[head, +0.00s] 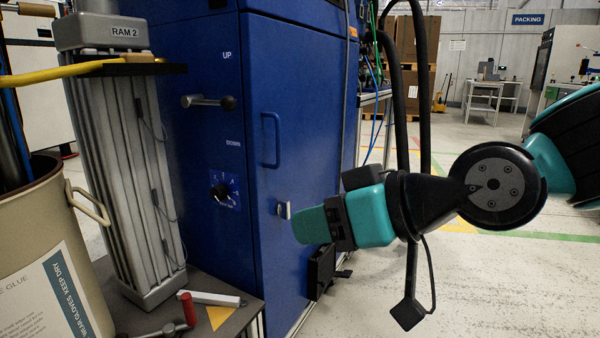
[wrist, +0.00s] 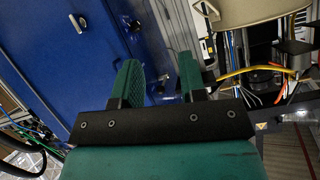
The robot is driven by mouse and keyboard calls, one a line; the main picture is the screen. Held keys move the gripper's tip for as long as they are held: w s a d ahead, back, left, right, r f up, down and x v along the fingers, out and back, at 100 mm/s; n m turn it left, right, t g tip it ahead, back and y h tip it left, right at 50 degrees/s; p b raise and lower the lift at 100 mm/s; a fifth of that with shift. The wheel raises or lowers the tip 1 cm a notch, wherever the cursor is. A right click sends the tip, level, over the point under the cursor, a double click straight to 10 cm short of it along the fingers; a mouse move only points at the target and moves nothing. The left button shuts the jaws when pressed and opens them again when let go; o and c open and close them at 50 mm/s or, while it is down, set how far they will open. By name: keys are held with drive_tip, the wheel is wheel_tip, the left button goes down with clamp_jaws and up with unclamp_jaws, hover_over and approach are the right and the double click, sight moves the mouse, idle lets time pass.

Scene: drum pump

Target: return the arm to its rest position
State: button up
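My gripper (head: 312,225) hangs in front of the blue cabinet (head: 290,80) at the middle of the head view, with my arm coming in from the right. In the wrist view my gripper (wrist: 158,80) shows two green fingers standing well apart with nothing between them. It is open and empty. In the head view one finger covers most of the other. A small silver latch (head: 284,210) on the cabinet door shows just left of the fingertips; I cannot tell how wide the gap to it is.
The cabinet has a lever (head: 208,102) between UP and DOWN, a rotary switch (head: 222,192) and a door handle (head: 270,140). The ram column (head: 120,35) and a beige drum (head: 75,200) stand left. A red-handled valve (head: 188,308) lies low. Open floor (head: 500,290) stretches right.

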drive_tip(key=s+d+r+m+g+h+p, duration=0.2)
drive_tip(key=s+d+g+h+p, duration=0.55)
drive_tip(key=s+d, duration=0.55)
wheel_tip(320, 180, up, 37)
drive_tip(key=p, duration=3.7)
drive_tip(key=shift+w+a+t+y, duration=0.2)
drive_tip(key=shift+a+t+y, duration=0.15)
drive_tip(key=shift+t, duration=0.1)
drive_tip(key=shift+f, duration=0.1)
drive_tip(key=shift+d, duration=0.1)
